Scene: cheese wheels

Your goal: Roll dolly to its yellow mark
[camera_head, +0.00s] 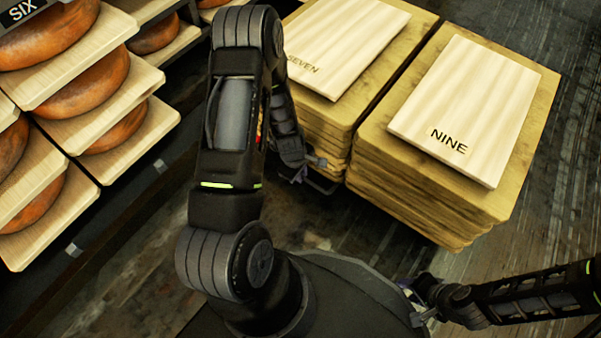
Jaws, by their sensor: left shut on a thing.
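The dolly (322,182) shows only as a bit of dark frame low at the near left corner of the board stacks; the rest is hidden under them. My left gripper (318,168) reaches down behind my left arm and is shut at that corner, on what looks like the dolly's frame; the contact is small and partly hidden. My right gripper (413,302) is at the lower right, its fingers apart and empty, away from the stacks. I see no yellow mark on the floor in this view.
Two tall board stacks stand side by side, topped by pale boards labelled SEVEN (350,40) and NINE (475,105). A rack with orange cheese wheels (90,85) on wooden boards stands at the left. Dark floor (560,200) is clear at the right.

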